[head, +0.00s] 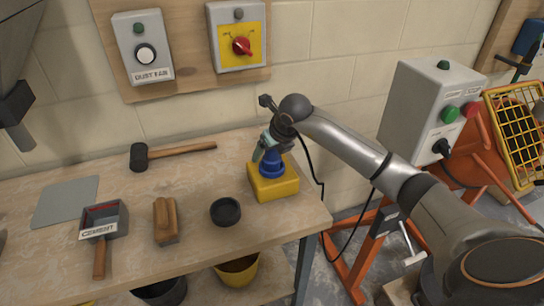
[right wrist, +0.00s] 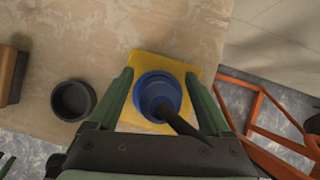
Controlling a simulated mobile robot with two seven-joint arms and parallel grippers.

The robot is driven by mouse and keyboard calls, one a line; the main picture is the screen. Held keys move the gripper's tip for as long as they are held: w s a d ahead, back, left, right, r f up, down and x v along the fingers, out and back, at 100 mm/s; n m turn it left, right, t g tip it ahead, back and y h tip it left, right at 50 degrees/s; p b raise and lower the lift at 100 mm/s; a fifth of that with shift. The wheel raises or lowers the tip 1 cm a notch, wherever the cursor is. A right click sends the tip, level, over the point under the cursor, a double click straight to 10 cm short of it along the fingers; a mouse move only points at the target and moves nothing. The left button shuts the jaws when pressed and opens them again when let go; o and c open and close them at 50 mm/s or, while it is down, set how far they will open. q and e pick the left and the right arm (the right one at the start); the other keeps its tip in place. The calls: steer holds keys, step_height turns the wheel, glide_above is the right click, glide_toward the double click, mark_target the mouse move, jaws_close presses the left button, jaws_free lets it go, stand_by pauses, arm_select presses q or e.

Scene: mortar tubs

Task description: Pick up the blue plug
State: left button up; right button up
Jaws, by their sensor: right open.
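The blue plug (head: 271,164) stands upright on a yellow block (head: 274,188) at the right end of the workbench. In the right wrist view the plug (right wrist: 158,92) is a round blue body with a dark cable or stem running to the lower right, on the yellow block (right wrist: 188,72). My right gripper (head: 268,150) is at the top of the plug, coming from above. Its green fingers (right wrist: 160,95) are open, one on each side of the plug, with visible gaps.
A black round cup (head: 225,212), a wooden brush-like block (head: 166,220), a cement scoop (head: 103,222) and a mallet (head: 172,153) lie on the bench (head: 150,262). The wall is behind. A black cable hangs past the bench's right edge; an orange frame (head: 350,275) stands beyond.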

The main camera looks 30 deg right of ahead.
jaws_close()
stand_by(0.6)
steer(key=shift+r, duration=0.1)
